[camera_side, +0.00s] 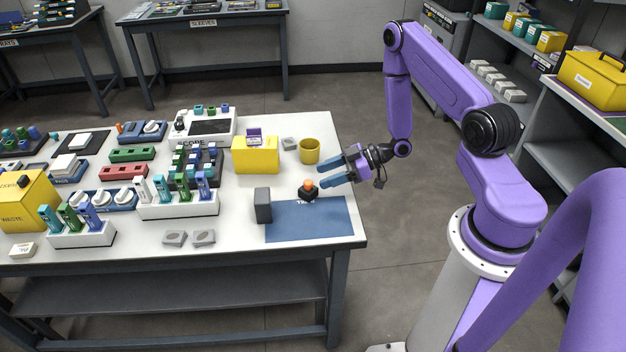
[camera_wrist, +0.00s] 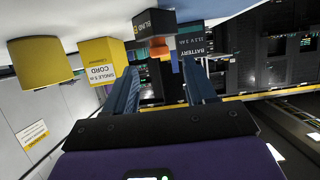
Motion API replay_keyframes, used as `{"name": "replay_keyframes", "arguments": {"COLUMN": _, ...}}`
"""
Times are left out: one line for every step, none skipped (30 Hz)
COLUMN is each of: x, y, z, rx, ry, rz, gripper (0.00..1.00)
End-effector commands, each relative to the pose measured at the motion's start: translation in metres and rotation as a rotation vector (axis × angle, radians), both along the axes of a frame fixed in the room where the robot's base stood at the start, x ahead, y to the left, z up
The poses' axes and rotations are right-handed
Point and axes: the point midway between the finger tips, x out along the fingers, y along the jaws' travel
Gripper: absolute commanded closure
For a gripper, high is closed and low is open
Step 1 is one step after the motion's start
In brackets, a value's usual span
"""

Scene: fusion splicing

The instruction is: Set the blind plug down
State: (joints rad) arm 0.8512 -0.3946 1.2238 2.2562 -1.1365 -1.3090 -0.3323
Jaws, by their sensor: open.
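The blind plug (camera_side: 308,190) is a small black block with an orange knob on top. It stands upright at the far edge of the blue mat (camera_side: 320,226) on the white table. My gripper (camera_side: 323,176) is just to its right, level with the knob, with its two blue fingers apart and nothing between them. In the wrist view, which is upside down, the plug (camera_wrist: 152,22) and its orange knob show ahead of the open fingers (camera_wrist: 161,68), apart from them. Its exact contact with the mat is hard to see.
A dark grey battery block (camera_side: 263,205) stands left of the plug and also shows in the wrist view (camera_wrist: 190,42). A yellow cord box (camera_side: 255,155) and a yellow cup (camera_side: 309,151) stand behind. Most of the mat is clear.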

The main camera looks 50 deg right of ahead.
Motion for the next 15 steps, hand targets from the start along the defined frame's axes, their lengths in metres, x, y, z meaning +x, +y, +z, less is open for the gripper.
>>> {"name": "replay_keyframes", "arguments": {"x": -0.007, "y": -0.008, "z": 0.004, "rx": 0.000, "ry": 0.000, "rz": -0.006, "gripper": 0.44}}
{"name": "replay_keyframes", "arguments": {"x": -0.010, "y": -0.012, "z": 0.007, "rx": 0.001, "ry": -0.001, "rz": -0.005, "gripper": 0.44}}
{"name": "replay_keyframes", "arguments": {"x": -0.015, "y": -0.017, "z": 0.010, "rx": 0.000, "ry": -0.001, "rz": -0.006, "gripper": 0.44}}
{"name": "replay_keyframes", "arguments": {"x": -0.018, "y": -0.020, "z": 0.011, "rx": 0.000, "ry": -0.001, "rz": -0.005, "gripper": 0.44}}
{"name": "replay_keyframes", "arguments": {"x": -0.022, "y": -0.023, "z": 0.013, "rx": -0.001, "ry": -0.001, "rz": -0.005, "gripper": 0.44}}
{"name": "replay_keyframes", "arguments": {"x": -0.026, "y": -0.027, "z": 0.015, "rx": -0.001, "ry": -0.001, "rz": -0.004, "gripper": 0.44}}
{"name": "replay_keyframes", "arguments": {"x": -0.028, "y": -0.029, "z": 0.017, "rx": -0.001, "ry": -0.001, "rz": -0.004, "gripper": 0.44}}
{"name": "replay_keyframes", "arguments": {"x": -0.030, "y": -0.031, "z": 0.018, "rx": 0.000, "ry": -0.002, "rz": -0.003, "gripper": 0.44}}
{"name": "replay_keyframes", "arguments": {"x": -0.033, "y": -0.034, "z": 0.019, "rx": 0.000, "ry": -0.002, "rz": -0.003, "gripper": 0.44}}
{"name": "replay_keyframes", "arguments": {"x": -0.034, "y": -0.035, "z": 0.020, "rx": 0.000, "ry": -0.002, "rz": -0.003, "gripper": 0.44}}
{"name": "replay_keyframes", "arguments": {"x": -0.036, "y": -0.036, "z": 0.021, "rx": 0.000, "ry": -0.002, "rz": -0.001, "gripper": 0.44}}
{"name": "replay_keyframes", "arguments": {"x": -0.037, "y": -0.037, "z": 0.022, "rx": -0.001, "ry": -0.001, "rz": 0.001, "gripper": 0.44}}
{"name": "replay_keyframes", "arguments": {"x": -0.038, "y": -0.038, "z": 0.022, "rx": -0.005, "ry": 0.001, "rz": 0.003, "gripper": 0.44}}
{"name": "replay_keyframes", "arguments": {"x": -0.038, "y": -0.038, "z": 0.023, "rx": -0.012, "ry": 0.004, "rz": 0.008, "gripper": 0.44}}
{"name": "replay_keyframes", "arguments": {"x": -0.037, "y": -0.037, "z": 0.022, "rx": -0.029, "ry": 0.011, "rz": 0.017, "gripper": 0.44}}
